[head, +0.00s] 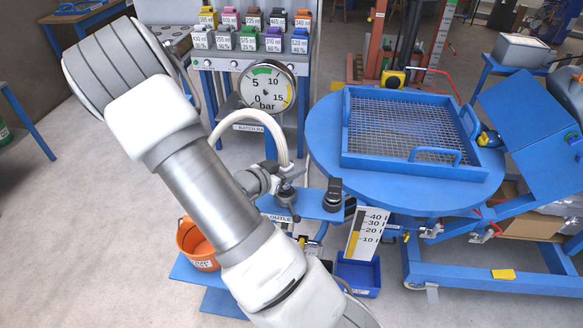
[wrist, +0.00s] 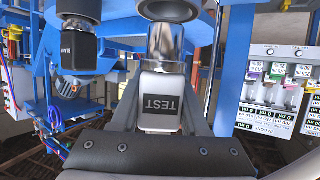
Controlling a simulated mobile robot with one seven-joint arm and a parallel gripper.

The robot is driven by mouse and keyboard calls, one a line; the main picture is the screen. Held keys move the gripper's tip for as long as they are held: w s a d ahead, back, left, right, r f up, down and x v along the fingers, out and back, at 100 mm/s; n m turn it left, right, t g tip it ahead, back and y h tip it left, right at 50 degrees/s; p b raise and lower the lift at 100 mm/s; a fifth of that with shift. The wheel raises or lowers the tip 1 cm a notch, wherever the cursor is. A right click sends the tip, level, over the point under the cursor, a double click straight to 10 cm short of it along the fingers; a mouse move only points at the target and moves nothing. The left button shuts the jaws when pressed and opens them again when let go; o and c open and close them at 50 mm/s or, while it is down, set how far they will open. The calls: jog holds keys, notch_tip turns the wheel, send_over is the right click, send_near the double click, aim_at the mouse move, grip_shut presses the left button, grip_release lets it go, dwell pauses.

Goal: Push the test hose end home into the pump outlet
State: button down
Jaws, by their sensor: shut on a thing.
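In the wrist view my gripper (wrist: 160,112) is shut on the grey block marked TEST of the test hose end (wrist: 160,82), one finger on each side. A shiny metal fitting (wrist: 167,42) stands directly beyond the block, in line with it. I cannot tell whether they touch or how deep any joint is. In the head view the white test hose (head: 279,135) arches down to my gripper (head: 276,182), which is partly hidden behind my arm. It is above the blue pump bracket, beside the outlet label (head: 280,218). The outlet's mouth is hidden.
A black knob (head: 333,194) stands close right of the outlet; it also shows in the wrist view (wrist: 80,50). A pressure gauge (head: 267,87) is behind. A round blue table with a mesh tray (head: 345,160) is at right. An orange bucket (head: 197,247) is below left.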

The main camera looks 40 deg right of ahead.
jog(key=shift+f+b, duration=1.4)
jog(key=shift+f, duration=0.5)
jog(key=shift+c, duration=1.6)
grip_release()
jog(key=p+v, duration=0.3)
jog(key=v, duration=1.4)
jog(key=shift+a, duration=0.25)
